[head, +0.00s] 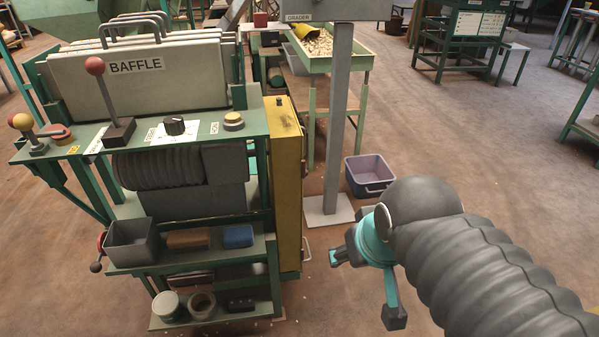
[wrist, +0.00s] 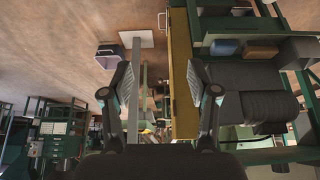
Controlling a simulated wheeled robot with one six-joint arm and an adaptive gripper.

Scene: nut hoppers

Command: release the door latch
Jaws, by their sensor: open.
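A yellow door panel (head: 286,185) stands upright on the right side of the green machine. It looks shut. A small dark fitting (head: 279,101) sits near its top, and a pale looped handle (head: 307,248) shows at its lower right edge. I cannot tell which fitting is the latch. My gripper (head: 365,288) is open and empty, to the right of the door and apart from it. In the wrist view, which looks upside down, my gripper's fingers (wrist: 160,76) are spread, with the yellow door (wrist: 181,85) beyond them.
The machine's top carries a red-knobbed lever (head: 95,66), a black dial (head: 174,127) and a baffle bank (head: 140,75). A grey post (head: 338,120) on a pale base plate and a blue-grey bin (head: 370,175) stand behind my gripper.

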